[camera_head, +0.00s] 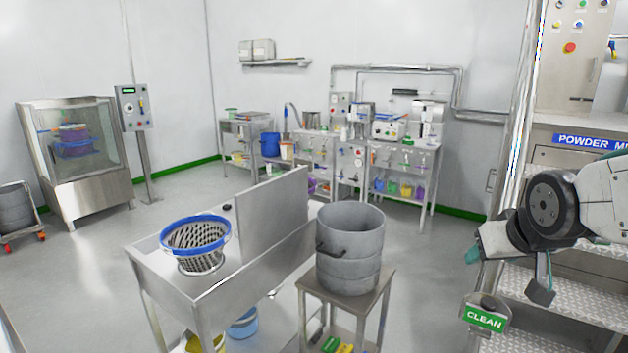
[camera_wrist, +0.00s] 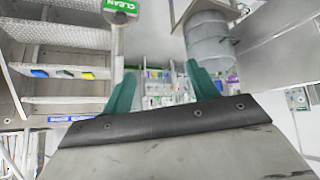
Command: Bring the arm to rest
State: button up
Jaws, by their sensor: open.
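My arm reaches in from the right edge of the head view, with a white link and a dark round joint. My gripper (camera_head: 507,258) is at its end, in front of the metal steps and above the green CLEAN sign (camera_head: 485,318). In the wrist view my gripper (camera_wrist: 163,88) shows two teal fingers spread well apart, with nothing between them. The wrist picture looks upside down, with the CLEAN sign at its top. No held object is visible, and the gripper appears clear of the things around it.
A grey drum (camera_head: 349,250) stands on a small stand left of my gripper. A steel sink table (camera_head: 240,275) bears a blue-rimmed basket (camera_head: 196,243). Metal steps (camera_head: 570,290) and a cabinet are close on the right. Open floor lies behind the drum, before the back benches.

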jog(key=s+a+r+g+y, duration=0.1)
jog(key=s+a+r, duration=0.1)
jog(key=s, duration=0.4)
jog(key=s+a+r+g, duration=0.1)
jog(key=s+a+r, duration=0.1)
jog(key=s, duration=0.3)
jog(key=s+f+g, duration=0.4)
jog(key=s+f, duration=0.1)
jog(key=s, duration=0.3)
jog(key=shift+s+a+g, duration=0.2)
jog(key=shift+s+g, duration=0.15)
jog(key=shift+g, duration=0.05)
